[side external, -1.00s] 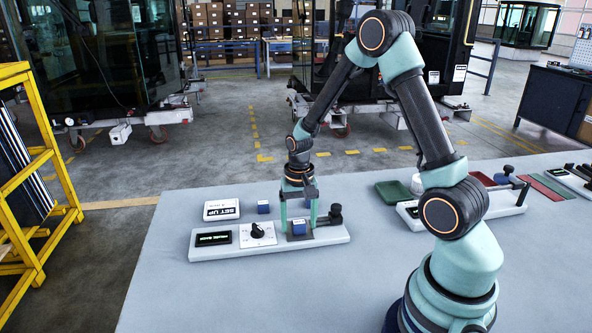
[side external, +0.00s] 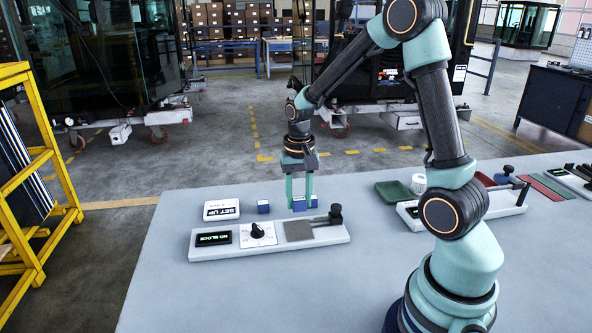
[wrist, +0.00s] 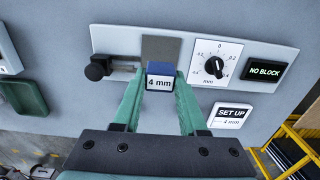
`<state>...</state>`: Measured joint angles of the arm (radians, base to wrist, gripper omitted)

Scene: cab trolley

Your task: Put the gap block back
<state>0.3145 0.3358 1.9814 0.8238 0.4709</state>
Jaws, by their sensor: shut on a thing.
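My gripper (side external: 300,203) is shut on a blue gap block (side external: 299,206), held above the table behind the gauge's grey plate. In the wrist view the block's white face (wrist: 160,83) reads "4 mm" between the green fingertips. The white gauge base (side external: 270,247) carries the bare grey plate (side external: 298,231), a dial (side external: 258,234) and a display (side external: 213,239) reading "NO BLOCK". Another blue block (side external: 263,207) stands on the table next to the SET UP card (side external: 221,210). A blue patch shows just right of the right finger; I cannot tell what it belongs to.
A black-knobbed slide (side external: 335,215) stands at the gauge's right end. A green tray (side external: 392,193), a white round item (side external: 418,184) and a second white-based fixture (side external: 508,203) lie further right. The table's left front is clear. A yellow rack (side external: 35,180) stands left of the table.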

